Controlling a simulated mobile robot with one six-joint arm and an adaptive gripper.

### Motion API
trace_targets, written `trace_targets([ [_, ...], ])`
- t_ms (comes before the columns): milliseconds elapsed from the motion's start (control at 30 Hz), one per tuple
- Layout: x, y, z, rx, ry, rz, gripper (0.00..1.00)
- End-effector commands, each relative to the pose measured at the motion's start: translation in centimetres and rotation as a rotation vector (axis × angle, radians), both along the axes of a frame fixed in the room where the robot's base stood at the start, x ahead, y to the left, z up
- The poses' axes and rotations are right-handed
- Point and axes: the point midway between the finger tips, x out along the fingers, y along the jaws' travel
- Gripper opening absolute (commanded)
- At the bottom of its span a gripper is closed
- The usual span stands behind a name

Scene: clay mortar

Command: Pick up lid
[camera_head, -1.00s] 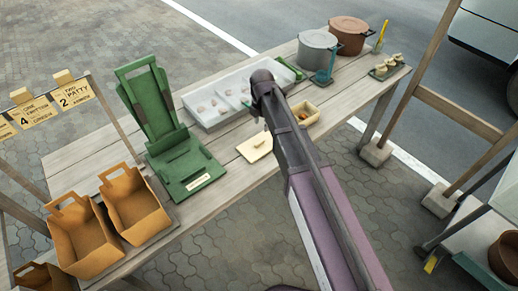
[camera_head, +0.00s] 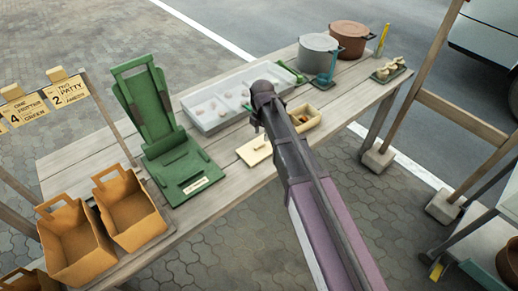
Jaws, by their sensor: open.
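A flat cream lid (camera_head: 254,151) with a small knob lies on the wooden table, near its front edge. It is beside a small open wooden box (camera_head: 304,118) with brownish contents. My gripper (camera_head: 257,127) hangs from the end of my arm just above and behind the lid in the picture. It is small, dark and partly hidden by my arm. It is open, with nothing seen in it. I cannot tell the exact height between it and the lid.
A green press (camera_head: 186,172) and paper bags (camera_head: 131,212) stand left of the lid. A grey pot (camera_head: 318,55) and brown pot (camera_head: 351,38) stand at the back right. Some bare planks surround the lid.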

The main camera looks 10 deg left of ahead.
Motion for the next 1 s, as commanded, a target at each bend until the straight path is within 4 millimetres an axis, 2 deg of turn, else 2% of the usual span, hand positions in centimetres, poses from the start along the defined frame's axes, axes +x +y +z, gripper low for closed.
trace_targets([
  [267, -0.1, 0.0, -1.1, 0.000, 0.000, 0.000, 0.59],
  [700, -0.2, 0.2, -4.4, 0.000, 0.000, 0.000, 0.59],
  [1000, -0.2, 0.2, -5.2, 0.001, 0.001, -0.001, 0.59],
])
